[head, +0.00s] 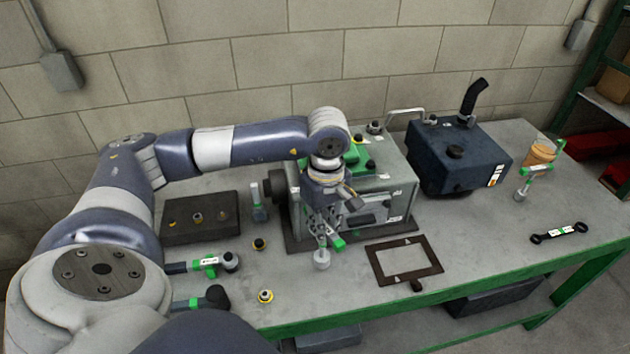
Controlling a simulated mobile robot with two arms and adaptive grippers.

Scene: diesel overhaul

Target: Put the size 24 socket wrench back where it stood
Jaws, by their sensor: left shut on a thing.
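My left gripper (326,222) reaches in from the left and points down in front of the grey engine block. It is shut on a socket wrench (322,258), a tool with a green-marked bar and a grey round socket end hanging below the fingers. The size on it is too small to read. Whether the socket end touches the table or hovers just above it, I cannot tell. The fingers hide part of the wrench. A dark rectangular frame (431,268) lies flat on the table to the right of the wrench. My right gripper is not in view.
The engine block (398,190) stands behind the gripper, a dark blue unit (458,158) to its right. A black spanner (560,233) lies far right. A dark tray (225,234) and green-marked tools (205,264) are left.

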